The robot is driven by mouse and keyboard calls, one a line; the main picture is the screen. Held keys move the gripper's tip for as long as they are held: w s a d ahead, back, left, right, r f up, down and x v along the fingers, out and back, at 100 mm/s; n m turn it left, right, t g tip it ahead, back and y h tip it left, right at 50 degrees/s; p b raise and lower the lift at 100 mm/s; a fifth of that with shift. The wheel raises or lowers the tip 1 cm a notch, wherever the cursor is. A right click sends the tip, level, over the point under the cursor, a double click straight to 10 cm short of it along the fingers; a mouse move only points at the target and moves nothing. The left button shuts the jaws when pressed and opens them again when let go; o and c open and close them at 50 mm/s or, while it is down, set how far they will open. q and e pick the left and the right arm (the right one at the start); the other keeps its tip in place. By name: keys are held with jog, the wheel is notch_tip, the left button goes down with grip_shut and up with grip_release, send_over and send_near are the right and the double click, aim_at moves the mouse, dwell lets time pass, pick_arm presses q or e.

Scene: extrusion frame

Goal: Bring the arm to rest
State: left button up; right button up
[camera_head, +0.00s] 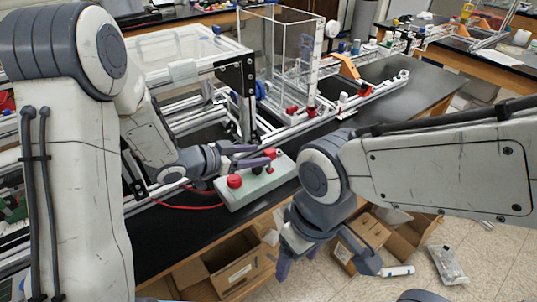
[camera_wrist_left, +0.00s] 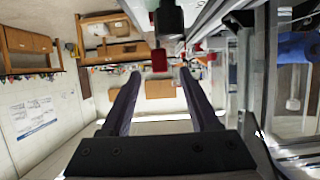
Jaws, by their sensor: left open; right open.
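My left arm comes in from the left in the head view. Its gripper (camera_head: 263,154) is open and appears in front of a pale grey-green control box with red buttons (camera_head: 257,188); whether it touches the box I cannot tell. In the left wrist view the two dark fingers (camera_wrist_left: 160,78) stand apart with nothing between them. A red knob (camera_wrist_left: 159,60) shows just beyond their tips. My right arm comes in from the right. Its gripper (camera_head: 327,268) is open, points down and appears empty over the floor in front of the bench.
An aluminium extrusion frame (camera_head: 350,108) with clear panels stands on the black bench (camera_head: 432,83) behind the control box. A red cable (camera_head: 190,207) runs left from the box. Open cardboard boxes (camera_head: 232,268) lie below the bench. A clear bag (camera_head: 446,264) lies on the floor.

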pick_arm(q)
jog(key=shift+v, duration=1.05)
jog(key=s+r+n+g+y, duration=0.2)
jog(key=s+g+y, duration=0.5)
jog(key=s, duration=2.1)
jog(key=d+n+y, duration=0.1)
jog(key=y, duration=0.1)
jog(key=shift+r+g+y, duration=0.2)
jog(key=shift+g+y, duration=0.2)
jog(key=shift+n, duration=0.3)
